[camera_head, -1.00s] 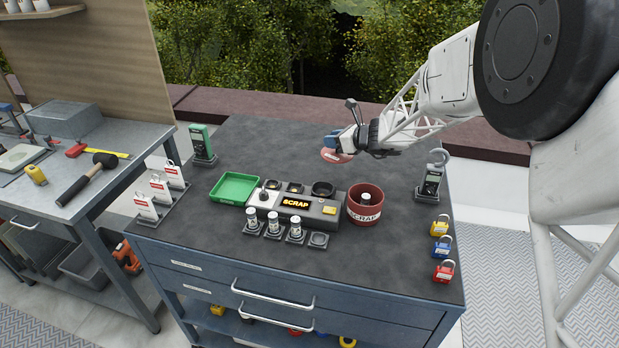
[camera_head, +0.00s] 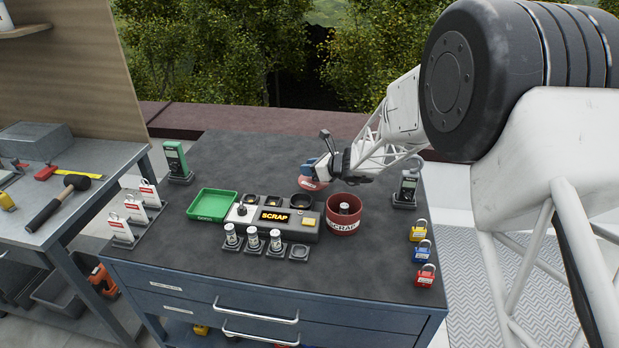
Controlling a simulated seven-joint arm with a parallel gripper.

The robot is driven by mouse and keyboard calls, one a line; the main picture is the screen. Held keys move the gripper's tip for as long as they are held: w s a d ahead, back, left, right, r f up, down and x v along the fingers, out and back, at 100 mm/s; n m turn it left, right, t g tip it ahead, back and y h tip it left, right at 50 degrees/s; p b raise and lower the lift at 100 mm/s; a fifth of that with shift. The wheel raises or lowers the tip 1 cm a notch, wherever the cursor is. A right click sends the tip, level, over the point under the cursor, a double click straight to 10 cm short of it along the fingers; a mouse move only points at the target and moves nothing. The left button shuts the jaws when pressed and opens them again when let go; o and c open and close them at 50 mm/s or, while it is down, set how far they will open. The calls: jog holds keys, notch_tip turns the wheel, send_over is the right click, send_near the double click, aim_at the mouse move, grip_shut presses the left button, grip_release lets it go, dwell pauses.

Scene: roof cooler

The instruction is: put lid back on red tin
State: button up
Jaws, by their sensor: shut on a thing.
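My gripper (camera_head: 313,171) is shut on a red lid (camera_head: 312,185) and holds it behind and to the left of the red tin. The lid looks tilted; the fingers hide part of it. The red tin (camera_head: 343,228), marked "SCRAP", stands open and upright on the dark bench top. A small light-topped cylinder (camera_head: 345,208) shows inside it. Lid and tin are apart. I cannot tell how high the lid is above the bench.
A green tray (camera_head: 213,204) lies farther left. Padlocks (camera_head: 422,252) and a meter (camera_head: 406,188) stand at right.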

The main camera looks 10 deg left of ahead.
jog(key=shift+f, duration=1.8)
jog(key=shift+f, duration=0.15)
jog(key=o, duration=0.9)
jog(key=shift+d+r, duration=0.1)
jog(key=shift+r, duration=0.1)
jog(key=v, duration=1.1)
jog(key=shift+s+d+r, duration=0.1)
jog(key=shift+s+d, duration=0.1)
jog(key=shift+d, duration=0.1)
